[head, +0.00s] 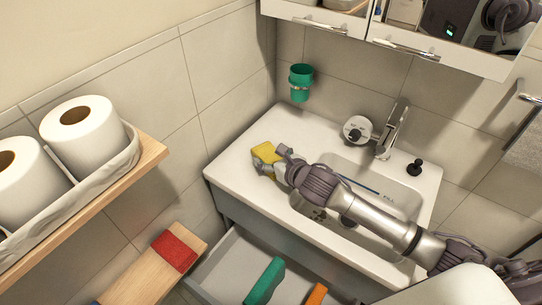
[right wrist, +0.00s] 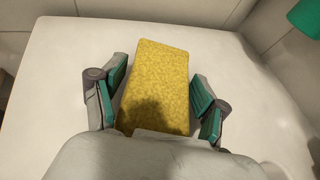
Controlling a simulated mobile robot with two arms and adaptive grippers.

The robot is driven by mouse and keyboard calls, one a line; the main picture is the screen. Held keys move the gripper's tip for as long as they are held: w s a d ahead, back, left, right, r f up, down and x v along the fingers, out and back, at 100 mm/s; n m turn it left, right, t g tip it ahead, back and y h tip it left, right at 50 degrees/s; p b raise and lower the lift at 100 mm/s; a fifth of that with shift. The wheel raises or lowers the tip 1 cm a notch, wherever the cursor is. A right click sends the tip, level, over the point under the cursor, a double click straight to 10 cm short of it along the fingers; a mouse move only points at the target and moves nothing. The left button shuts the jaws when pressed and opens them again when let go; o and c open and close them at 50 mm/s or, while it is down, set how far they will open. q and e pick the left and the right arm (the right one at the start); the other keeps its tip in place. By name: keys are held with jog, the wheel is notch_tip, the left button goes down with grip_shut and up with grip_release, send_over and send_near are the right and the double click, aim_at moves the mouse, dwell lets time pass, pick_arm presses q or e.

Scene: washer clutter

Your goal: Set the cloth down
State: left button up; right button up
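A yellow, flat, block-shaped cloth (head: 264,152) lies on the left part of the white washbasin top. It also shows in the right wrist view (right wrist: 160,75), lying between the fingers, with a shadow over its near part. My right gripper (right wrist: 158,88) is open around it, with one finger on each side and narrow gaps between the green pads and the cloth. In the head view my right gripper (head: 272,163) reaches over the basin from the right. My left gripper is not in view.
The basin (head: 380,190) with its tap (head: 388,135) is right of the cloth. A green cup (head: 301,83) hangs on the wall behind. An open drawer (head: 225,270) below holds green (head: 264,282) and orange (head: 316,295) items. A wooden shelf (head: 85,220) with paper rolls is at left.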

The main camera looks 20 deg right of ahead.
jog(key=shift+o, duration=0.9)
jog(key=shift+r, duration=0.1)
